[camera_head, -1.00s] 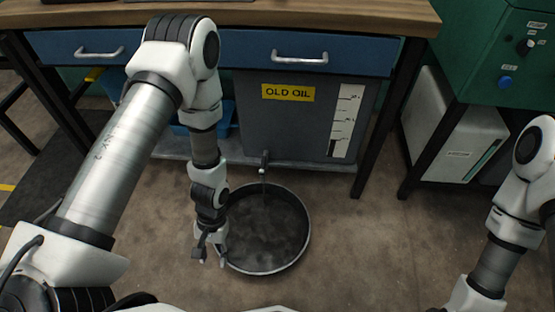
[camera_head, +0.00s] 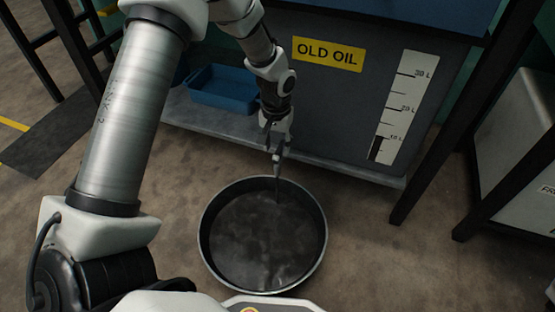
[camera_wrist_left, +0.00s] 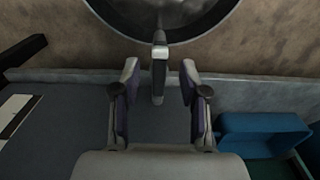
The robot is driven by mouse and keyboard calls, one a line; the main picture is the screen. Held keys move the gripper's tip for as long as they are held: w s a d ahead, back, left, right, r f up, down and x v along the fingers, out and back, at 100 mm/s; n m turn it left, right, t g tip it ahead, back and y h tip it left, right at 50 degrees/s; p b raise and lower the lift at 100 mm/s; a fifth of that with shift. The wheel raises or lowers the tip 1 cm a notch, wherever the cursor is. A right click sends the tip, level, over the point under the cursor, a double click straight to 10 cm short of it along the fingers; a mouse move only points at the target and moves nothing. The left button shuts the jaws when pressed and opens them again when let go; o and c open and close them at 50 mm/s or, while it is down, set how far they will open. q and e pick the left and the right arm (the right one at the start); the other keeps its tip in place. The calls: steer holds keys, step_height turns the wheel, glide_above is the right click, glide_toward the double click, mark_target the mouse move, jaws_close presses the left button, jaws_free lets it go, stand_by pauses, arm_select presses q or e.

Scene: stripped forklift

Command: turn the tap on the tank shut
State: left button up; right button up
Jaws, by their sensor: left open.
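The grey tank (camera_head: 335,105) bears a yellow OLD OIL label and a white level scale with a dark band low down. My left gripper (camera_head: 278,152) is at the lower front of the tank and covers most of the tap in the head view. In the left wrist view the tap (camera_wrist_left: 159,72) stands between the spread fingers of the left gripper (camera_wrist_left: 160,84), with a visible gap on each side. The fingers are open and hold nothing. My right gripper is out of view.
A round dark pan (camera_head: 203,238) stands on the floor below the tap. A blue bin (camera_head: 222,88) is on the shelf left of the tank. A black table leg (camera_head: 420,165) stands to the right, with a white box (camera_head: 512,125) beyond it.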

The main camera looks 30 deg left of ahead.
mark_target(277, 155)
arm_select(q)
step_height(277, 155, down, 4)
steer(key=shift+r+b, duration=0.1)
steer(key=shift+b, duration=0.65)
steer(key=shift+r, duration=0.1)
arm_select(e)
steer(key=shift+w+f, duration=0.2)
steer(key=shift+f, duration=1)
arm_select(q)
jaws_close()
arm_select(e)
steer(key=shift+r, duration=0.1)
